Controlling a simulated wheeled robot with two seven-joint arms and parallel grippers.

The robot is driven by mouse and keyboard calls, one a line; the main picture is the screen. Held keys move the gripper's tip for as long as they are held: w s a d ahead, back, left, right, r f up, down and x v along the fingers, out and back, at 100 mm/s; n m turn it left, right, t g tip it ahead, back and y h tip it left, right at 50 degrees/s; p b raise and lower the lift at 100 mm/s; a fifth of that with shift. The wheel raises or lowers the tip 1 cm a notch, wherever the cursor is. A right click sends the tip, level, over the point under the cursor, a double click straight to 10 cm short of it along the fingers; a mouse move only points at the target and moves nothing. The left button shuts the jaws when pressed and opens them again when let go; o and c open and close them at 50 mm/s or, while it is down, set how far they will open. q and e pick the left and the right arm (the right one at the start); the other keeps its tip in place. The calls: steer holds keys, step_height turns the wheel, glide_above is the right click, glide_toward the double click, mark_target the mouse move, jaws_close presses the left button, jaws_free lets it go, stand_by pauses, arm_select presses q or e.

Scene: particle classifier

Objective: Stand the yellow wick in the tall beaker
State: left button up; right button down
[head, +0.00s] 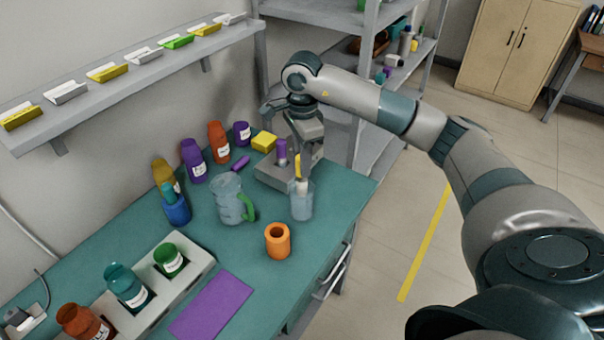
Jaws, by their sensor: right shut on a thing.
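My right gripper (300,148) points down over the right part of the teal table and is shut on the yellow wick (298,166). The wick is upright, with a pale lower part. Its lower end is at the clear beaker (302,209) and appears to be inside its mouth. I cannot tell whether it touches the bottom. The gripper fingers partly hide the wick's top. My left gripper is out of view.
A grey stand (268,175) with a purple piece (282,151) is just behind the beaker. A clear jug with a green handle (249,207) stands left, an orange cylinder (278,241) in front. Several bottles line the back. A purple mat (212,305) lies front left.

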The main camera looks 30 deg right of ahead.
mark_target(301, 183)
steer(key=shift+f, duration=0.45)
steer(key=shift+f+p, duration=0.35)
steer(key=shift+f, duration=0.25)
step_height(301, 183, down, 2)
steer(key=shift+f+p, duration=0.25)
steer(key=shift+p, duration=0.15)
steer(key=shift+f, duration=0.1)
steer(key=shift+f+b, duration=0.3)
steer(key=shift+b, duration=0.2)
steer(key=shift+f+b, duration=0.25)
steer(key=shift+b, duration=0.05)
